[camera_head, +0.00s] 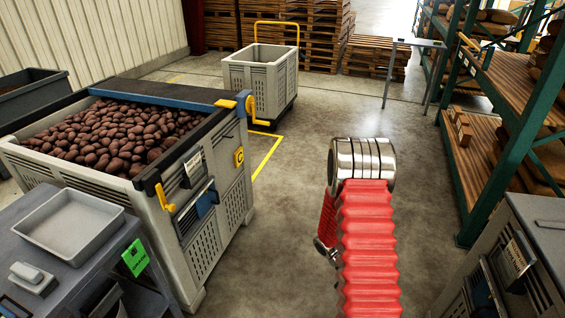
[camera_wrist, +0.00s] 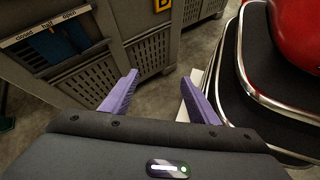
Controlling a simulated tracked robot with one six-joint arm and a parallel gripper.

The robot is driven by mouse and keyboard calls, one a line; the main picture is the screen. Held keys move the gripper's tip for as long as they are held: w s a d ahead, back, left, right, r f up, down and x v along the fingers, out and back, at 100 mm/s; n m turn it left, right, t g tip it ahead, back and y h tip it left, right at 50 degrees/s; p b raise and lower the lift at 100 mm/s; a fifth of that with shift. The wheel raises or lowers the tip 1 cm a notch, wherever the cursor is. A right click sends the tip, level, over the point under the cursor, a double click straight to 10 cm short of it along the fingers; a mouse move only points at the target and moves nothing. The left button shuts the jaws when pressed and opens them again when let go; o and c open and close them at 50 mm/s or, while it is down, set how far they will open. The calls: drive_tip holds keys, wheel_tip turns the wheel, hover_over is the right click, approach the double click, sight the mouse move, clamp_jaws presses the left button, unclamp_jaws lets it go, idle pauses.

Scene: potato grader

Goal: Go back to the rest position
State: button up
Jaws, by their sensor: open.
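My gripper (camera_wrist: 158,98) shows in the wrist view with its two purple fingers apart and nothing between them. Bare concrete floor shows beyond the fingertips. The head view shows my arm in its red bellows sleeve with a metal ringed joint at the top, over the open floor; the gripper itself is hidden there. In the wrist view a grey crate wall (camera_wrist: 110,85) with slots and a closed/half/open label stands to the left of and beyond the fingers.
A large grey crate (camera_head: 222,205) full of potatoes (camera_head: 118,132) stands at left. A side table (camera_head: 62,210) holds an empty tray (camera_head: 72,222). A wheeled bin (camera_head: 262,75) stands behind. Green shelving (camera_head: 490,120) and a grey cabinet (camera_head: 520,225) bound the right. Floor between is clear.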

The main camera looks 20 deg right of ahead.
drive_tip(key=w+a+r+m+t+y, duration=0.1)
drive_tip(key=w+a+r+m+t, duration=0.2)
drive_tip(key=a+r, duration=0.6)
drive_tip(key=w+a+r+m+t+y, duration=0.1)
drive_tip(key=w+a+r+t+y, duration=0.1)
drive_tip(key=w+a+r+t, duration=0.45)
drive_tip(key=s+a+r+t, duration=0.2)
drive_tip(key=a+r, duration=0.2)
drive_tip(key=r, duration=0.3)
drive_tip(key=s+a+r+n+t, duration=0.1)
drive_tip(key=s+a+r+t, duration=0.1)
drive_tip(key=a+r, duration=0.2)
drive_tip(key=s+a+r+t+y, duration=0.1)
drive_tip(key=a+r, duration=0.3)
drive_tip(key=r, duration=0.6)
drive_tip(key=shift+s+a+r+n+t, duration=0.25)
drive_tip(key=shift+s+t, duration=0.2)
drive_tip(key=shift+t, duration=0.3)
drive_tip(key=shift+c, duration=0.6)
